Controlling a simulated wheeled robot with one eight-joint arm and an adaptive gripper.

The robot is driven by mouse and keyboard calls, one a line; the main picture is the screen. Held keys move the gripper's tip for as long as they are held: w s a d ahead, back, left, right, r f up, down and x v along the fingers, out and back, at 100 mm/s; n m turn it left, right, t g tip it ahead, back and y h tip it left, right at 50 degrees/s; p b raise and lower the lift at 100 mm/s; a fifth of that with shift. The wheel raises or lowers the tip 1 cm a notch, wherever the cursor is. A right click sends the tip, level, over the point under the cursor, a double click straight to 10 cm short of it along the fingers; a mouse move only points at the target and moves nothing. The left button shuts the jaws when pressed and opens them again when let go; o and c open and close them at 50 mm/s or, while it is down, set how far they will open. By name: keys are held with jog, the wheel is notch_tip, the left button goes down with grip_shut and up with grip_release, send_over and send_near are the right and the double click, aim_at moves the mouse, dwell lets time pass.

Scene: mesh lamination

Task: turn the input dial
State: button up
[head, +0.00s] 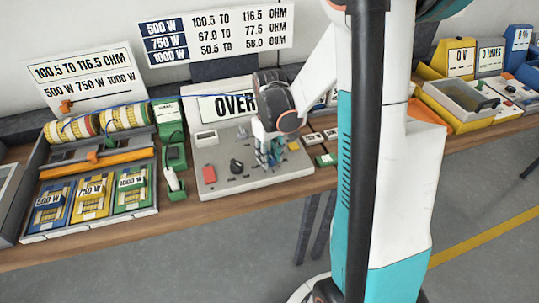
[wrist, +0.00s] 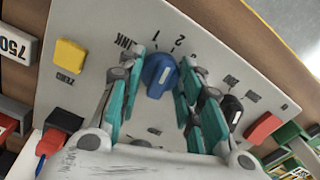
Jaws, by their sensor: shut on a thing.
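A blue dial (wrist: 159,76) with a white mark stands on the light grey panel (wrist: 215,38) in the wrist view. The marks LINK, 1 and 2 are printed around it. My gripper (wrist: 162,84) has its teal fingers on both sides of the dial and is shut on it. In the head view my gripper (head: 270,152) is down at the panel (head: 225,185), and its fingers largely cover the blue dial. The display on the panel's back (head: 220,108) reads OVER, partly hidden by my arm.
A black dial (wrist: 232,107), a red button (wrist: 264,128) and a yellow ZERO button (wrist: 71,56) are near my fingers. Trays of 500, 750 and 1000 W parts (head: 92,195) lie farther left.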

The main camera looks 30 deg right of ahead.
jog(key=m, duration=0.4)
jog(key=shift+m, duration=0.3)
jog(key=m, duration=0.4)
jog(key=shift+m, duration=0.3)
jog(key=m, duration=0.4)
jog(key=shift+m, duration=0.3)
jog(key=shift+m+b, duration=0.3)
jog(key=shift+m, duration=1.6)
jog(key=o, duration=1.1)
jog(key=shift+r, duration=0.1)
notch_tip(320, 180, up, 12)
jog(key=shift+f, duration=0.1)
